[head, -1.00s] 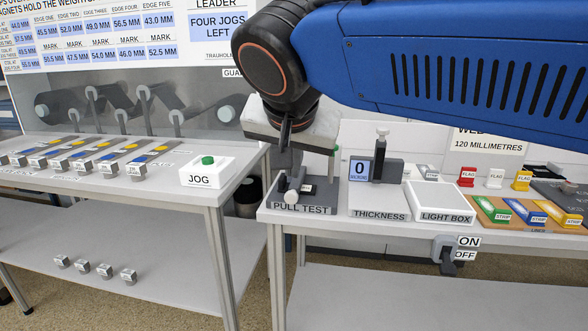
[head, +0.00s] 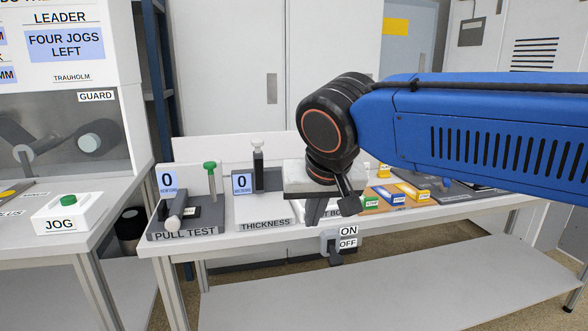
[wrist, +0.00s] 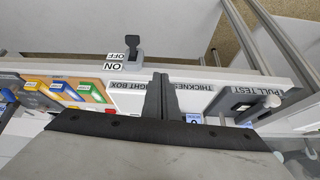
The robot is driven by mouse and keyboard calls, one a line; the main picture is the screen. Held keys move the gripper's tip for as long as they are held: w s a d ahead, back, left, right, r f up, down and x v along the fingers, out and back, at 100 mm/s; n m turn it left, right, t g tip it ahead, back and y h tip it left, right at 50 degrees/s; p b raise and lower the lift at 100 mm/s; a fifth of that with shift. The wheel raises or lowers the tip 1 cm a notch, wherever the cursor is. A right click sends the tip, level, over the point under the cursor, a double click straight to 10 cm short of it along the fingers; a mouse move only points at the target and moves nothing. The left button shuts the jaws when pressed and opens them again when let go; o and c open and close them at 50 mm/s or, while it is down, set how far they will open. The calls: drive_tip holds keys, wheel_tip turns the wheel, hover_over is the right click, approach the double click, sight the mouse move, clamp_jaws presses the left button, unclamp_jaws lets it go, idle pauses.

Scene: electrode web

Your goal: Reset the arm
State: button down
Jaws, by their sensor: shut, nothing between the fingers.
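My gripper (head: 325,208) hangs in front of the right bench in the head view, pointing down, with its fingers over the light box (head: 312,211). Its fingers also show in the wrist view (wrist: 161,90), shut together and empty. My blue arm reaches in from the right. The gripper hides much of the light box and its label.
The pull test (head: 186,222) and thickness (head: 262,212) stations stand left of my gripper. Coloured strips (head: 411,191) lie to its right. An ON/OFF switch (head: 331,246) is on the bench's front edge. A JOG box (head: 67,214) sits on the left bench.

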drive_tip(key=s+d+f+g, duration=0.15)
drive_tip(key=d+f, duration=0.25)
drive_tip(key=d, duration=0.4)
drive_tip(key=s+d+f+t, duration=0.1)
drive_tip(key=s+d+f, duration=0.25)
drive_tip(key=d, duration=0.45)
drive_tip(key=s+d+f+m+h, duration=0.1)
drive_tip(key=s+d+f, duration=0.8)
drive_tip(key=f, duration=0.2)
drive_tip(key=shift+d+f+g, duration=0.2)
drive_tip(key=shift+f+g, duration=0.1)
drive_tip(key=shift+g, duration=0.15)
